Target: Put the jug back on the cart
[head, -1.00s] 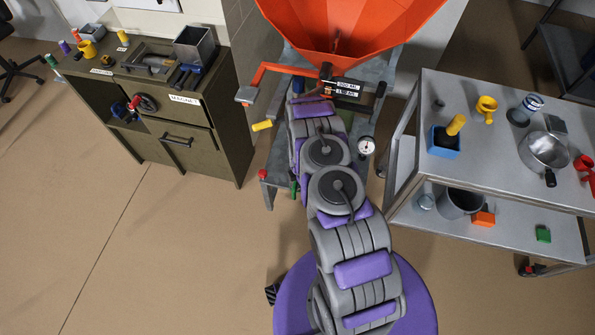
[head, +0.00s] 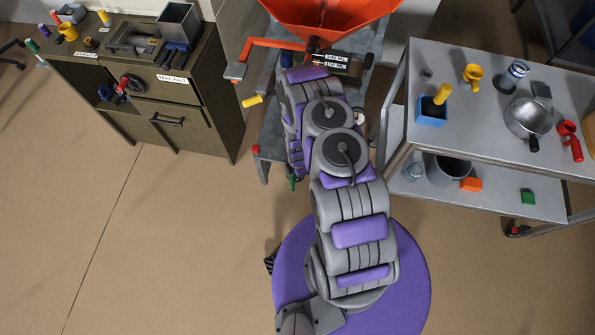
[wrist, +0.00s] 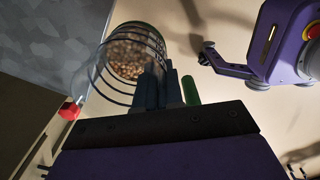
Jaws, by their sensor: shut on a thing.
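The jug (wrist: 130,55) shows in the wrist view as a clear vessel with dark rings around it and brown grains inside. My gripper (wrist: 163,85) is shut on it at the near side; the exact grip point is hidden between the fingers. In the head view my arm hides the gripper and the jug, beside the stand under the orange hopper. The cart (head: 470,125) is the grey two-level one at the right in the head view.
The cart top holds a blue box (head: 431,112), a yellow cup (head: 472,74), a pan (head: 528,117) and a red scoop (head: 570,140). The orange hopper (head: 330,18) stands ahead on its frame. A dark cabinet (head: 205,125) is left. The floor between is clear.

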